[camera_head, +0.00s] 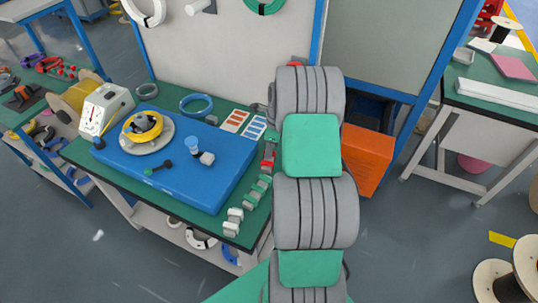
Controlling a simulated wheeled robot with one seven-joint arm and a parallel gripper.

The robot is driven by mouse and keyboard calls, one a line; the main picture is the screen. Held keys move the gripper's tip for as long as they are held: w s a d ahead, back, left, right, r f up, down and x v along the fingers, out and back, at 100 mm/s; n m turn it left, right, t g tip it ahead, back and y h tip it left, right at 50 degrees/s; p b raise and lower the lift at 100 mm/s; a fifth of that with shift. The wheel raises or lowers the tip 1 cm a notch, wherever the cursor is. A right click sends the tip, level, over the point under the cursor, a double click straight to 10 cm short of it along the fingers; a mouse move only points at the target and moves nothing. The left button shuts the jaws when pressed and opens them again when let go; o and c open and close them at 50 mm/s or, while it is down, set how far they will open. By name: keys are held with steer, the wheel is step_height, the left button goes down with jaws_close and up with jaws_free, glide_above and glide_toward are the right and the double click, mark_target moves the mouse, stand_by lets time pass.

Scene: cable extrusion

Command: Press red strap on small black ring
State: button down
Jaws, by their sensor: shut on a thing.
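A small dark ring (147,91) lies flat at the back left of the green-topped bench; I cannot tell for sure that it is the small black ring of the task. A narrow red piece (267,161) shows at the bench's right side, against the edge of my arm. It is too small and too covered to tell whether it is the red strap. My grey and green arm rises through the middle of the picture and covers the bench's right end. My gripper is hidden behind the arm, so its jaws and anything in them do not show.
A blue platform (182,183) on the green bench (95,156) carries a yellow coil (142,126) on a round plate. An orange box (367,158) is right of my arm.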

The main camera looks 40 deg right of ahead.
step_height(320, 180, up, 8)
steer(key=p, duration=0.5)
steer(key=shift+p, duration=0.4)
